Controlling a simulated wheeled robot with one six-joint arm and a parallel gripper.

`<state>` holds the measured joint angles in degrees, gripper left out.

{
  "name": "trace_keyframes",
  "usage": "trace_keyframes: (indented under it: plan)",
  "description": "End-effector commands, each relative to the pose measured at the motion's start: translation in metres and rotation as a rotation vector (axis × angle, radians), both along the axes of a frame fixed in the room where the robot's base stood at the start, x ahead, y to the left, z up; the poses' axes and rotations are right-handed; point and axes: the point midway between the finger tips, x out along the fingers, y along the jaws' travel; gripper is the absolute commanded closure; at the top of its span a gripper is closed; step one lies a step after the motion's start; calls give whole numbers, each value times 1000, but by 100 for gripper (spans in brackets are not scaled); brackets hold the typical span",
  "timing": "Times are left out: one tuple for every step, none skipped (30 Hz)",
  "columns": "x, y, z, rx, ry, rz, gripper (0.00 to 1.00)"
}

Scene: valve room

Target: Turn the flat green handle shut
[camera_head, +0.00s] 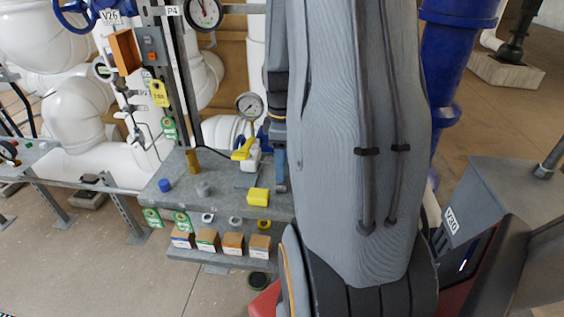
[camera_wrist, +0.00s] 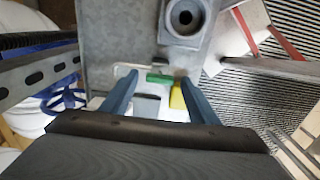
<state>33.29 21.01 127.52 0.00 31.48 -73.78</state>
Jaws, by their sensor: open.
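The flat green handle (camera_wrist: 161,78) shows in the wrist view as a short green bar lying crosswise between the fingertips of my gripper (camera_wrist: 160,82). My gripper is open, with one blue finger on each side. I cannot tell whether either finger touches the handle. In the head view the handle does not show; my arm covers that area. One blue finger of my gripper (camera_head: 281,172) shows there at the left edge of my arm, above the grey bench.
The grey bench (camera_head: 220,194) carries a yellow block (camera_head: 258,197), a blue cap (camera_head: 165,185) and a yellow-handled valve (camera_head: 243,150). Small boxes (camera_head: 206,240) line the shelf below. In the wrist view a yellow piece (camera_wrist: 177,97) lies beside the right finger, and a grey round-holed fitting (camera_wrist: 186,18) stands beyond.

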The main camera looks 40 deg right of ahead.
Motion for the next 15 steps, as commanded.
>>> trace_keyframes:
  plan:
    - [0, 0, -1, 1, 1, 0, 45]
    - [0, 0, -2, 1, 1, 0, 45]
    - [0, 0, -2, 1, 1, 0, 45]
    - [0, 0, -2, 0, 0, 0, 45]
    - [0, 0, -2, 0, 0, 0, 45]
    - [0, 0, -2, 0, 0, 0, 45]
    - [0, 0, -2, 0, 0, 0, 45]
    - [0, 0, -2, 0, 0, 0, 45]
    - [0, 0, -2, 0, 0, 0, 50]
    - [0, 0, -2, 0, 0, 0, 55]
    - [0, 0, -2, 0, 0, 0, 60]
    - [0, 0, -2, 0, 0, 0, 67]
    - [0, 0, -2, 0, 0, 0, 72]
    - [0, 0, -2, 0, 0, 0, 77]
    - [0, 0, -2, 0, 0, 0, 84]
